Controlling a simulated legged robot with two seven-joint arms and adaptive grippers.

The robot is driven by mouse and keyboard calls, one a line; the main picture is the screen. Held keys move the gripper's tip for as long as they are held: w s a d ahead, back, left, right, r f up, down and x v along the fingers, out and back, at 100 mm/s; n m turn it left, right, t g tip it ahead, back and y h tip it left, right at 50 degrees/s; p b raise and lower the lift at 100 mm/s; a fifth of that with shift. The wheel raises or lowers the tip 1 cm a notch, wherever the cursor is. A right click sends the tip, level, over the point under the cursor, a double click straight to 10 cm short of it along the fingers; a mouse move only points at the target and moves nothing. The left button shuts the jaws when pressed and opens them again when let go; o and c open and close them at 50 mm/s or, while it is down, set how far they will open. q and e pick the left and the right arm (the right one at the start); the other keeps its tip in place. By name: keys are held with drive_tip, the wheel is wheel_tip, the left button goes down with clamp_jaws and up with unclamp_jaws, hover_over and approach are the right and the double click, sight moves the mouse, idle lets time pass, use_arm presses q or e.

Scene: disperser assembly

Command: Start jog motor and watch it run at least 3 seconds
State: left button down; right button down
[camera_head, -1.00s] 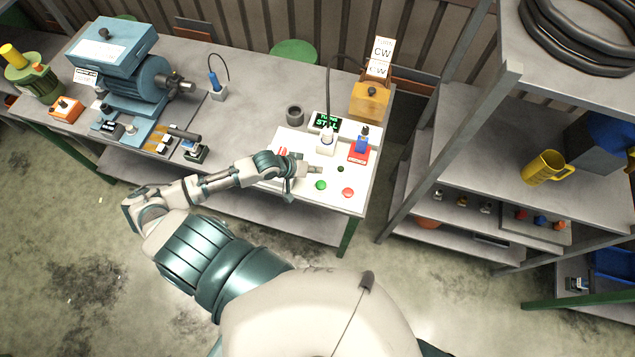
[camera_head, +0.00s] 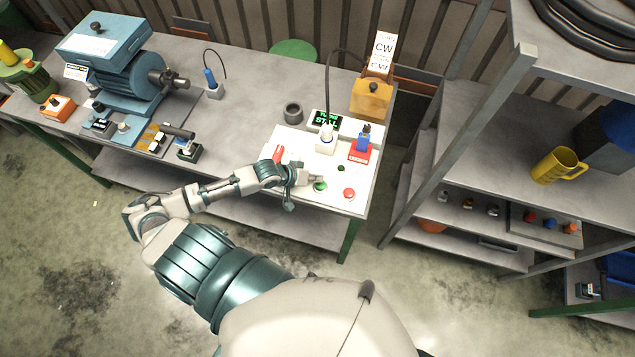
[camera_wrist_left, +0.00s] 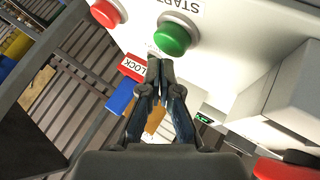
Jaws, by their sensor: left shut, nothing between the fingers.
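A white control panel (camera_head: 300,150) sits at the right end of the bench. It carries a green button (camera_head: 320,186) and a red button (camera_head: 349,194). In the left wrist view the green button (camera_wrist_left: 175,35) has START printed beside it, and the red button (camera_wrist_left: 106,13) is left of it. My left gripper (camera_head: 314,180) is shut and empty, with its tips close by the green button; contact cannot be told. Its closed fingers (camera_wrist_left: 160,62) also show in the wrist view. A blue motor (camera_head: 134,82) stands on the bench at left. My right gripper is not in view.
On the panel are a green-lit display (camera_head: 327,121), a red switch handle (camera_head: 278,153) and a blue lock piece on a red base (camera_head: 360,152). An orange box (camera_head: 371,98) with a CW sign (camera_head: 382,50) stands behind. A shelf (camera_head: 460,208) stands at right.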

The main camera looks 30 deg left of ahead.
use_arm(q)
drive_tip(key=shift+d+r, duration=0.15)
drive_tip(key=shift+d, duration=0.65)
drive_tip(key=shift+a, duration=0.65)
drive_tip(key=shift+d+f+p, duration=0.2)
drive_tip(key=shift+d+p, duration=0.2)
drive_tip(key=shift+d, duration=0.4)
drive_tip(key=shift+a+f, duration=0.2)
drive_tip(key=shift+a, duration=0.05)
drive_tip(key=shift+f, duration=0.15)
drive_tip(key=shift+d, duration=0.2)
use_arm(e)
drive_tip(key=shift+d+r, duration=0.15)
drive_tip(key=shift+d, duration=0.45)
